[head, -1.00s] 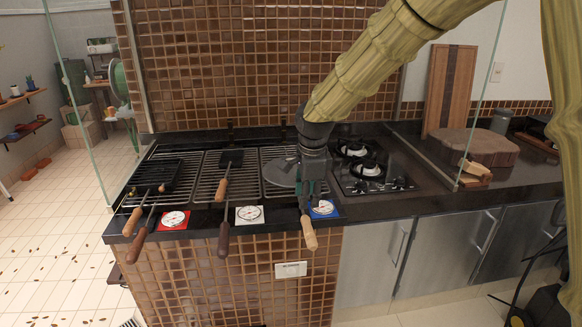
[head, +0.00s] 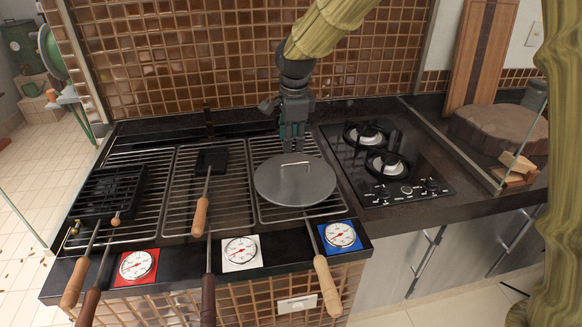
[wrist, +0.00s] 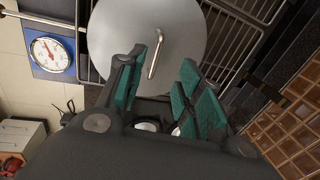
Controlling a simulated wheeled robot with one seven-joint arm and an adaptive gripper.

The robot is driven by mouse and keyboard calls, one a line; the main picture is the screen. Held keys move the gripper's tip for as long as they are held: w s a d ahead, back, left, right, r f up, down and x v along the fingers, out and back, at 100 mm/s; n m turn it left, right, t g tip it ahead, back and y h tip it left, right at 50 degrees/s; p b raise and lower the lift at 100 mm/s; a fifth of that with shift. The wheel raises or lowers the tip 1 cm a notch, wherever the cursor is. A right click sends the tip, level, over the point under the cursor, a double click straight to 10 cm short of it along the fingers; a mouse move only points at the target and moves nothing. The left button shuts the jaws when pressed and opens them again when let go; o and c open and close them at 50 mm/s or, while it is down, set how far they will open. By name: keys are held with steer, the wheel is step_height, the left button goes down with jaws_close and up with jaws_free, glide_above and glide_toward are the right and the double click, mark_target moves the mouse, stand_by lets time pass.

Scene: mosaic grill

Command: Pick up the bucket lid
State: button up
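The bucket lid (head: 270,188) is a round grey metal disc with a thin bar handle (head: 295,164) on top. It lies flat on the right-hand grill grate. My gripper (head: 292,146) points downward at the far side of the lid, near its back edge. In the wrist view the gripper (wrist: 172,62) is open, with its teal finger pads apart and nothing between them. The lid (wrist: 120,30) and its handle (wrist: 156,54) show just beyond the fingertips. I cannot tell the exact height of the fingertips above the lid.
Long wooden-handled grill tools (head: 201,205) lie across the grates to the left. A skewer-like tool with a wooden handle (head: 327,285) sticks out at the front. A black gas hob (head: 400,165) is to the right. A tiled wall (head: 180,60) stands close behind the grill.

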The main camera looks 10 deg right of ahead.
mark_target(293, 164)
steer(key=f, duration=0.2)
steer(key=w+f+p, duration=0.1)
steer(key=f, duration=0.2)
steer(key=shift+d, duration=0.1)
steer(key=shift+s+f+p, duration=0.1)
steer(key=shift+f+p, duration=0.3)
steer(key=shift+p, duration=0.05)
steer(key=f, duration=0.1)
steer(key=f+p, duration=0.1)
steer(key=f, duration=0.1)
steer(key=shift+w+d, duration=0.25)
steer(key=shift+d, duration=0.05)
steer(key=shift+w+f+p, duration=0.1)
steer(key=shift+f+p, duration=0.2)
steer(key=shift+f, duration=0.45)
jaws_close()
